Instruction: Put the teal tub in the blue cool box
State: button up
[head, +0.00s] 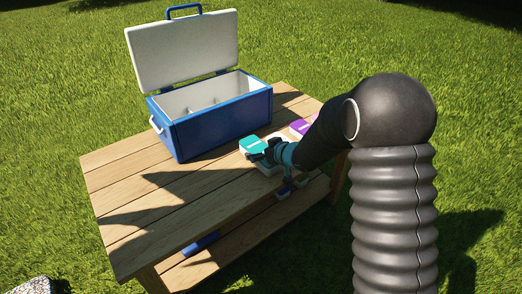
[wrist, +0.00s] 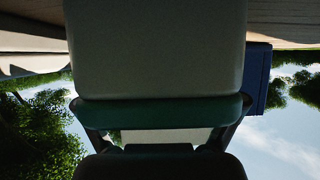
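The teal tub (head: 252,145), a pale tub with a teal lid, is at the table's right side, just in front of the blue cool box (head: 222,119). In the wrist view its pale wall (wrist: 155,50) and teal lid (wrist: 160,111) fill the middle. My gripper (head: 272,153) is right up against the tub in the head view. In the wrist view my gripper (wrist: 160,118) has one finger at each end of the lid. The fingertips are hidden, and whether they press on the tub cannot be told. The cool box stands with its lid up.
The wooden table (head: 135,205) has bare boards at its front left. A purple-topped tub (head: 299,127) stands behind my arm. Grass surrounds the table.

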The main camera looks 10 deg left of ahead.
jog(key=shift+s+d+r, duration=0.1)
jog(key=shift+d+r, duration=0.05)
jog(key=shift+r, duration=0.15)
jog(key=p+v, duration=0.1)
jog(key=v, duration=1)
jog(key=shift+s+d, duration=0.25)
